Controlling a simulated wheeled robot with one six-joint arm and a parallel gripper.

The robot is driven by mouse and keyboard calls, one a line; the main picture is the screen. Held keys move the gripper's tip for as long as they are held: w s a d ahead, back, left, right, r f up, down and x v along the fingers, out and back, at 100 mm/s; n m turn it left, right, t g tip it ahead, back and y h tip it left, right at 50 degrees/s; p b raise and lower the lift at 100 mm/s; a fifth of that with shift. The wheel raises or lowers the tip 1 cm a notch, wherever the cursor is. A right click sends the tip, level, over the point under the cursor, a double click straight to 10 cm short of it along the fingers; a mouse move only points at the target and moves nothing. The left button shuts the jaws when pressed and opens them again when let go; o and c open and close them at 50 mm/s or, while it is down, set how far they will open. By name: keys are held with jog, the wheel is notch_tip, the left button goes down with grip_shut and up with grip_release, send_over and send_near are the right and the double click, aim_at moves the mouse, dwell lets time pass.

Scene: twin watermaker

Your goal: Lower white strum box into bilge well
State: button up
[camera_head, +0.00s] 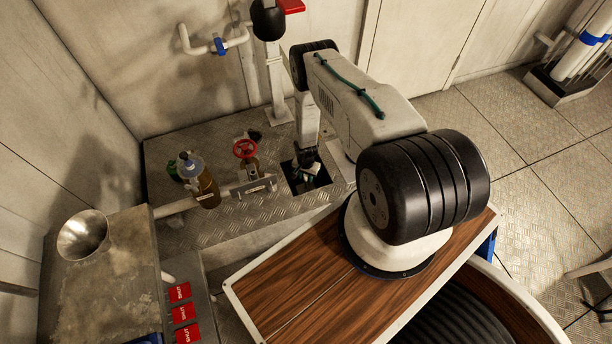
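The bilge well (322,181) is a dark square opening in the raised tread-plate floor, near the middle of the view. My gripper (308,172) points down at this opening, and its dark fingers are small in the picture. A small pale piece (311,171) shows at the fingertips, within the outline of the opening. It may be the white strum box, but it is too small and partly hidden to be sure. I cannot tell whether the fingers are closed on it or how deep it sits.
Left of the opening stand a red handwheel valve (245,149), a labelled pipe (250,187) and an amber bottle (207,187). A metal funnel (83,236) and red SHUT tags (183,313) are at lower left. Open floor (480,120) lies at right.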

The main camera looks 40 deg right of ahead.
jog(key=shift+o, duration=1.2)
notch_tip(320, 180, up, 8)
jog(key=shift+f, duration=0.1)
